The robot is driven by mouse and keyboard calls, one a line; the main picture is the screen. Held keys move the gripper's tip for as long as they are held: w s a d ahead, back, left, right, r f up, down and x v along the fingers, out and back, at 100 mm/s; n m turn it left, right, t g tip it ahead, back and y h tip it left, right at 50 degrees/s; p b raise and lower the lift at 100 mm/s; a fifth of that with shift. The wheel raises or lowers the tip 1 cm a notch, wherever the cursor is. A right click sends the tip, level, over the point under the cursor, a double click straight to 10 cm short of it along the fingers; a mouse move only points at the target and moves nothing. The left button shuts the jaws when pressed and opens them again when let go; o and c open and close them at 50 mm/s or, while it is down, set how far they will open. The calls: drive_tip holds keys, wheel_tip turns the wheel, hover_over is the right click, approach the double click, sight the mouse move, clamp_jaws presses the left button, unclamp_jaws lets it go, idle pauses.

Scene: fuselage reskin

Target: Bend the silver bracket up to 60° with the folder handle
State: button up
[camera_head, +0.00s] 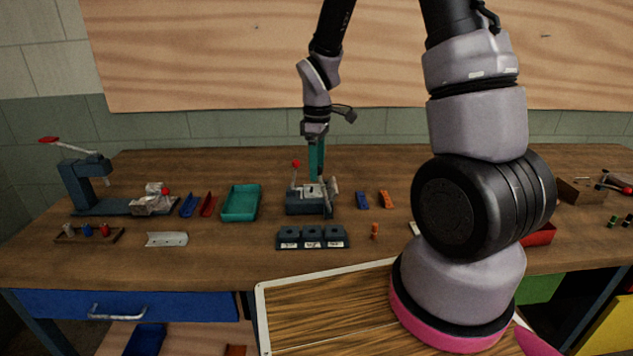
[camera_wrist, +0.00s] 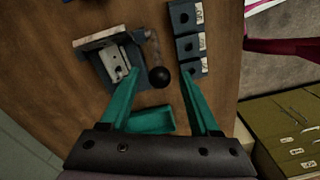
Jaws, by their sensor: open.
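The folder (camera_head: 306,205) stands mid-table as a dark base with a lever handle ending in a red knob (camera_head: 296,163). In the wrist view the folder (camera_wrist: 100,68) is at upper left, and the knob (camera_wrist: 160,77) looks black. A silver piece, seemingly the bracket (camera_wrist: 115,65), lies on the folder; its bend angle cannot be told. My gripper (camera_head: 316,174) points down with teal fingers at the folder. In the wrist view my gripper (camera_wrist: 162,80) is open, with the knob showing between its fingers; I see no clear contact.
A dark block with three labelled sockets (camera_head: 312,243) stands in front of the folder. A teal tray (camera_head: 241,204) is to its left, with a curved silver sheet (camera_head: 167,239) farther left. Blue (camera_head: 362,201) and orange (camera_head: 387,199) pieces lie to the right.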

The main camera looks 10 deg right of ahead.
drive_tip(key=shift+f, duration=2.3)
drive_tip(key=shift+c, duration=0.3)
clamp_jaws()
